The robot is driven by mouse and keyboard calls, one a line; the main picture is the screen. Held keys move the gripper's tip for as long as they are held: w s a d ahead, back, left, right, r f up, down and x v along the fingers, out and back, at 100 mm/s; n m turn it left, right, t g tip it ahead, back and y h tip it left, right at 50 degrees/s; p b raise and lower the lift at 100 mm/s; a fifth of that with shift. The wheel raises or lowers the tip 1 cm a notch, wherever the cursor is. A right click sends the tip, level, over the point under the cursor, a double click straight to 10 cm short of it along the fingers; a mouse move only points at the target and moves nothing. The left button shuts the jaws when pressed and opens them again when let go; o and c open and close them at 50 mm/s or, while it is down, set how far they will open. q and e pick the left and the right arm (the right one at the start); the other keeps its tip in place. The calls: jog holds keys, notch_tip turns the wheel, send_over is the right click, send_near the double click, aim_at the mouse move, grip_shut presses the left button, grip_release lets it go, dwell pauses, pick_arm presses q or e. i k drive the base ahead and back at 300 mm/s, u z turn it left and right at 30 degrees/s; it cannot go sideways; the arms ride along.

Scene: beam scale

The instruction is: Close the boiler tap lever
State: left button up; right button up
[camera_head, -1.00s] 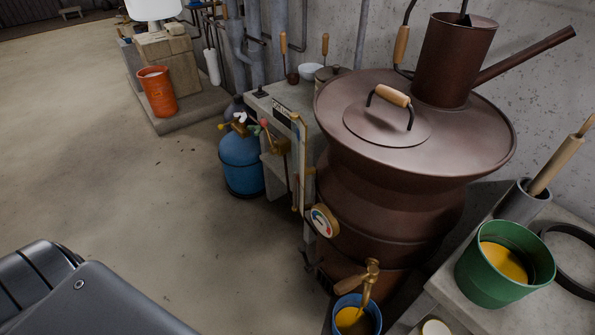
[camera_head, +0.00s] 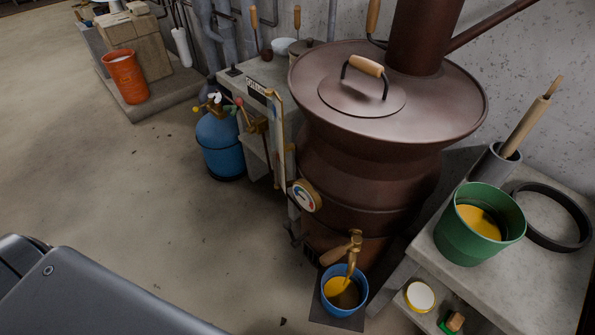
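The big brown metal boiler (camera_head: 372,165) stands right of centre, with a domed lid and a wooden-handled cover on top. Its brass tap (camera_head: 353,246) sticks out low at the front. The tap's wooden lever (camera_head: 335,256) points to the left and slightly down. A blue bucket (camera_head: 345,304) stands under the tap with yellow-orange liquid in it. A grey part of my own arm or body fills the lower left corner. Neither of my grippers shows in this view.
A green bucket (camera_head: 450,237) of yellow liquid stands on a concrete ledge (camera_head: 540,262) at the right. A round gauge (camera_head: 306,196) is on the boiler's front. A blue gas cylinder (camera_head: 220,146) and an orange bucket (camera_head: 125,78) stand to the left. The floor at left is clear.

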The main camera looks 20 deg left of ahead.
aim_at(332, 255)
jog(key=u, duration=0.75)
jog(key=k, duration=0.85)
jog(key=z, duration=0.9)
